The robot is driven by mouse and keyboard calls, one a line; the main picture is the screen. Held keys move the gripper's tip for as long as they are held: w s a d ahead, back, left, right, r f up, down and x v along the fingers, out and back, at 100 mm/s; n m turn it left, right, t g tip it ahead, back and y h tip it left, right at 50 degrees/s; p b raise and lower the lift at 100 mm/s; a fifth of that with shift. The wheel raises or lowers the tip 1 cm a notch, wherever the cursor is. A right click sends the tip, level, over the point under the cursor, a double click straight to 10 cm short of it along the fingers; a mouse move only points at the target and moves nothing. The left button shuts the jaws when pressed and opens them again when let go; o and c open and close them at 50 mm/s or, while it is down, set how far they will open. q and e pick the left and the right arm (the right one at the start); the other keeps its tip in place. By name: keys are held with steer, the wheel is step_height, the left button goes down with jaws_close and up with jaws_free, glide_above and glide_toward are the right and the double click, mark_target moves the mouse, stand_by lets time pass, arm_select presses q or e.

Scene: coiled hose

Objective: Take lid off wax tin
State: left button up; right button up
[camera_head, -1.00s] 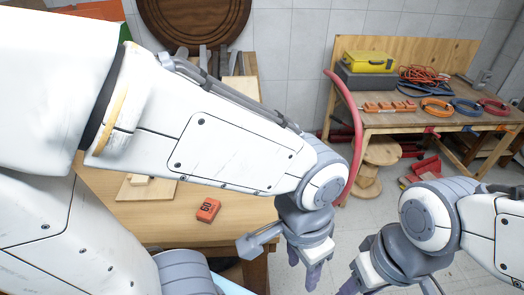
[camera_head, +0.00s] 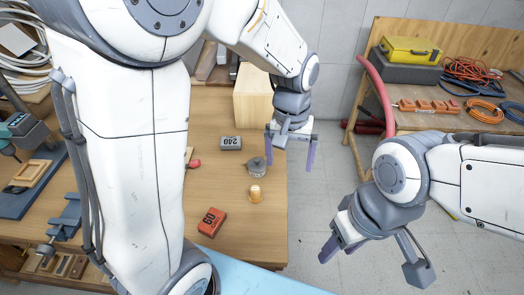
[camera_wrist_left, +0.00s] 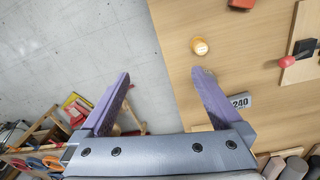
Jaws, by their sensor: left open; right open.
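A small grey tin (camera_head: 257,165) stands on the wooden workbench near its right edge; I take it for the wax tin, though its lid is hard to make out. My left gripper (camera_head: 290,163) is open and empty just right of the tin, mostly beyond the bench edge. In the left wrist view, my left gripper (camera_wrist_left: 159,76) has one finger over the bench and the other over the floor. The tin is mostly hidden behind the bench-side finger there. My right gripper (camera_head: 340,248) is open and empty over the floor at the right.
An orange-yellow cylinder (camera_head: 255,194) stands close in front of the tin. A grey block marked 240 (camera_head: 230,143) and a red block marked 60 (camera_head: 211,222) lie nearby. A wooden box (camera_head: 252,95) stands behind. A second bench (camera_head: 440,120) with cables is at the far right.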

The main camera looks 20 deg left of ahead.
arm_select(q)
steer(key=w+a+f+n, duration=0.6)
steer(key=w+a, duration=0.5)
steer(key=a, duration=0.1)
steer(key=p, duration=0.2)
glide_above(257, 159)
steer(key=shift+n, duration=0.4)
steer(key=f, duration=0.4)
steer(key=shift+w+a+f, duration=0.1)
steer(key=shift+a+f, duration=0.1)
steer(key=shift+a, duration=0.1)
steer(key=shift+f, duration=0.35)
steer(key=shift+d+f+p, duration=0.15)
steer(key=shift+f+p, duration=0.15)
steer(key=shift+f, duration=0.3)
step_height(257, 159, down, 4)
steer(key=shift+d+r+p, duration=0.15)
steer(key=shift+r+p, duration=0.1)
steer(key=shift+p, duration=0.55)
steer(key=shift+f, duration=0.4)
steer(key=c, duration=1.2)
steer(key=shift+o, duration=0.2)
steer(key=shift+r, duration=0.1)
